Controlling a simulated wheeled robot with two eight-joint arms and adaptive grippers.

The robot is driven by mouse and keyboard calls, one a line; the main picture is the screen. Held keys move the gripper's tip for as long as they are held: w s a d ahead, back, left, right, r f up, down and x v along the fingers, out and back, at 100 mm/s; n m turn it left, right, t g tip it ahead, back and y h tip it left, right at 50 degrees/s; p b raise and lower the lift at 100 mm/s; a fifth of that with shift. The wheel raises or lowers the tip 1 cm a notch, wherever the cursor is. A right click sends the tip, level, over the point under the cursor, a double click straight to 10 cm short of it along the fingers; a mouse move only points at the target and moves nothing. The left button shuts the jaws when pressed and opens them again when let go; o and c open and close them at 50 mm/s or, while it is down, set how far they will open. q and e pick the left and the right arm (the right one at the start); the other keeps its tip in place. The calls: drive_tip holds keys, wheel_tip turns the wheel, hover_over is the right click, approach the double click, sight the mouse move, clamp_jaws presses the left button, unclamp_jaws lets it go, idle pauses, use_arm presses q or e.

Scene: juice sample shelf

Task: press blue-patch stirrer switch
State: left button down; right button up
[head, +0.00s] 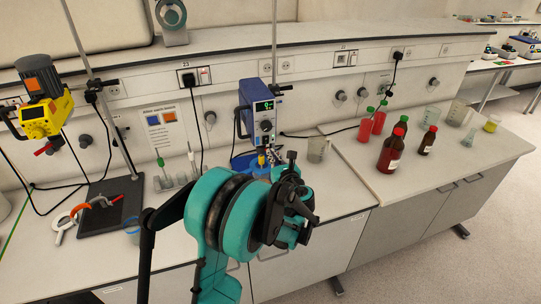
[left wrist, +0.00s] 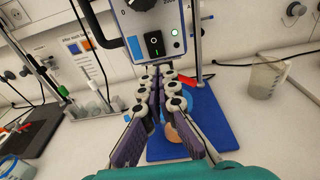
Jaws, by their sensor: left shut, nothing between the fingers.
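My left gripper (head: 268,162) is in front of the stirrer. In the wrist view its fingers (left wrist: 160,74) are shut and empty, with the tips just below the switch. I cannot tell whether they touch the panel. My right gripper is not in view.
A yellow stirrer (head: 42,118) stands at the left. A beaker (head: 318,149) is right of the blue stirrer, with brown bottles (head: 390,152) farther right. The stirrer's blue base (left wrist: 222,128) lies below my fingers. A sign with blue and orange squares (head: 164,128) is on the wall.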

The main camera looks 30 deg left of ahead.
use_arm(q)
drive_tip(key=f+v, duration=0.2)
drive_tip(key=v, duration=0.8)
drive_tip(key=shift+s+f, duration=0.2)
drive_tip(key=shift+d, duration=0.1)
